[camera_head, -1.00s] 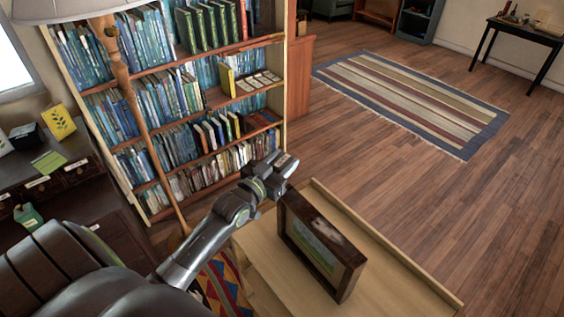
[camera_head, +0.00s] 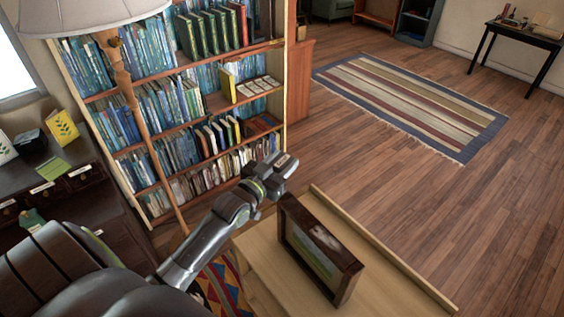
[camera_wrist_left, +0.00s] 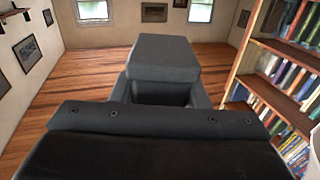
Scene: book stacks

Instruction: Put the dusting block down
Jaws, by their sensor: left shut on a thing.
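My left gripper (camera_head: 278,172) reaches in from the left, in front of the bookcase and beyond the dark wooden picture frame. In the left wrist view, a plain dark grey block (camera_wrist_left: 165,58) sits at the end of the gripper, between its dark sides; I take it to be the dusting block. The gripper is shut on it and holds it in the air, apart from the shelves. The fingertips are hard to tell from the block in the head view. My right gripper is not in view.
The dark picture frame (camera_head: 318,250) stands on a pale wooden top (camera_head: 400,290) with a raised edge. The bookcase (camera_head: 288,90) is full of books, with a few gaps. A floor lamp (camera_head: 122,75) stands before it. A striped rug (camera_head: 415,98) lies on open floor.

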